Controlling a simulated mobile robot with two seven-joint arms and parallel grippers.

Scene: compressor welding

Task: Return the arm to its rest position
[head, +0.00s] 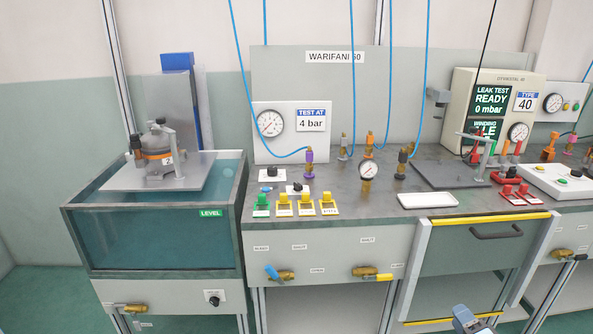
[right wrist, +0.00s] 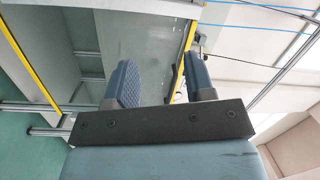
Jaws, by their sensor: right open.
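My right gripper (head: 467,319) shows at the bottom edge of the head view, right of the middle. It is low in front of the bench, below the grey drawer front (head: 475,250). In the right wrist view its two blue padded fingers (right wrist: 160,68) stand apart with nothing between them. Most of my right arm is out of the picture. My left gripper is not in view.
The bench top (head: 370,185) carries gauges, hose fittings, coloured switches and a white tray (head: 428,200). A water tank (head: 150,235) with a compressor (head: 157,148) on its plate stands left. Brass valves (head: 365,272) stick out from the bench front. Blue hoses hang above.

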